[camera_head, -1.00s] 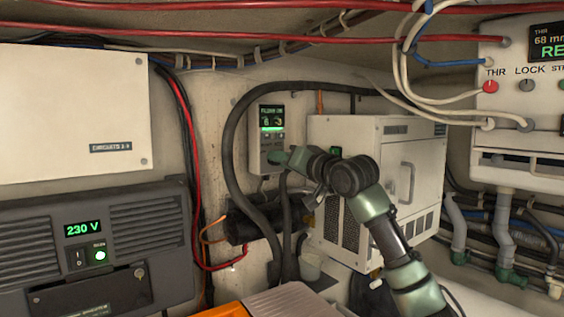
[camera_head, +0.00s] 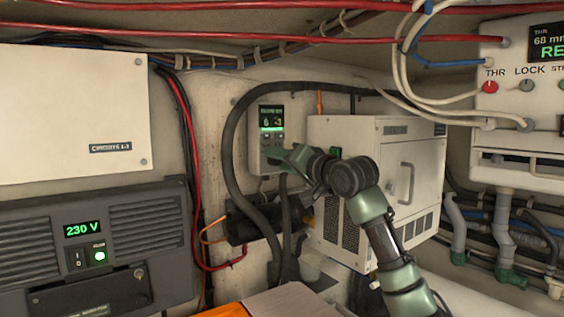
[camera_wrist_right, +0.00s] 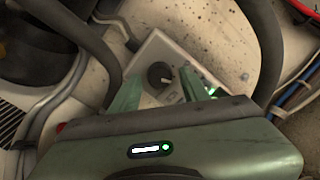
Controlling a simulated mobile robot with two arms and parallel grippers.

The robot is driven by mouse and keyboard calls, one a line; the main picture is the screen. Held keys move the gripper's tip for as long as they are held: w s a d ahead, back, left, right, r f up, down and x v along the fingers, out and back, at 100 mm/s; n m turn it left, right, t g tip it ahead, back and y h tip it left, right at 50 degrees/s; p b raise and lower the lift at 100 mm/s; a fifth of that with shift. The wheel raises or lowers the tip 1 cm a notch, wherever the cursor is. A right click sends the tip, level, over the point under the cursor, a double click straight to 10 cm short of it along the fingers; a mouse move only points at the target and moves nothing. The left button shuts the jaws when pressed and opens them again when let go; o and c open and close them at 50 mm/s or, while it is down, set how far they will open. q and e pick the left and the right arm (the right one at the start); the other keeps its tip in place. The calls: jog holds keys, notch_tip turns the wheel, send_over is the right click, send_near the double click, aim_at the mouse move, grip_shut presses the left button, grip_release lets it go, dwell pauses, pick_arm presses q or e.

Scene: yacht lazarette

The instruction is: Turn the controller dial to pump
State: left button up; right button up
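The controller (camera_head: 271,119) is a small pale box on the back wall with a lit green display, left of the white cabinet. Its black dial (camera_wrist_right: 160,75) shows in the right wrist view, with a pale pointer mark; I cannot read the labels. In the head view my gripper and arm hide the dial. My right gripper (camera_wrist_right: 163,92) has its green fingers apart, one on each side of the dial. It is just in front of the controller's lower part, and I see no clear contact. My left gripper is in neither view.
A thick black hose (camera_head: 229,150) loops around the controller's left side. The white vented cabinet (camera_head: 340,135) stands close on the right. A black inverter panel (camera_head: 140,235) is at the left, and an orange-edged case (camera_head: 290,302) lies below.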

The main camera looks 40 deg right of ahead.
dwell(0.3)
jog(key=shift+s+f+b, duration=0.1)
jog(key=shift+s+b, duration=0.25)
jog(key=s+b, duration=0.3)
jog(key=s, duration=0.4)
jog(key=shift+a, duration=0.4)
